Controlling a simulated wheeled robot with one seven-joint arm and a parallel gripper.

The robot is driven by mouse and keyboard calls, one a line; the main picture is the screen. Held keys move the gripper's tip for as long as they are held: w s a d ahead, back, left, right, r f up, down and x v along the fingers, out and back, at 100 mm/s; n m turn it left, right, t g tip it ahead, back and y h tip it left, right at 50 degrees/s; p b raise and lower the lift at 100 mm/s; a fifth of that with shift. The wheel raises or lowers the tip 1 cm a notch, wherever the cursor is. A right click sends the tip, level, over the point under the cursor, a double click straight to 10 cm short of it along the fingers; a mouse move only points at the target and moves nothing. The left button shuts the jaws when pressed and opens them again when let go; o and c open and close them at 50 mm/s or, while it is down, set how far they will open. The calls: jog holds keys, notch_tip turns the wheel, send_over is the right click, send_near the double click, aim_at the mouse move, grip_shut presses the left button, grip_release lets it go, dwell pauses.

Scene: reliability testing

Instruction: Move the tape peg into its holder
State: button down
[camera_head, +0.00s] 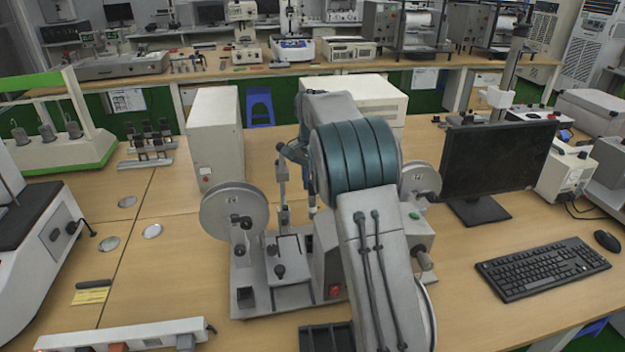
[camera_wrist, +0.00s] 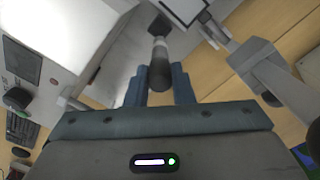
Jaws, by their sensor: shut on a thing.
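In the wrist view, a dark grey cylindrical peg with a lighter band and narrow tip (camera_wrist: 159,66) sits between the two teal fingers of my gripper (camera_wrist: 159,88). My gripper is shut on it, and the peg points away from the wrist. Beyond its tip are pale grey machine parts. In the head view, my arm hides most of the gripper and I cannot make out the peg. It is over the grey bench machine (camera_head: 277,300), which has a large disc (camera_head: 234,211) at its left. I cannot tell which part is the peg's holder.
A monitor (camera_head: 497,165), keyboard (camera_head: 543,269) and mouse (camera_head: 607,241) stand at the right. A tall grey box (camera_head: 215,140) stands behind the machine. A power strip (camera_head: 125,336) lies at the front left. The wooden table (camera_head: 170,265) is mostly clear left of the machine.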

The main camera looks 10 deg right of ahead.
aim_at(312, 193)
jog(key=shift+f+b, duration=1.65)
jog(key=shift+f, duration=1.65)
jog(key=shift+r, duration=0.1)
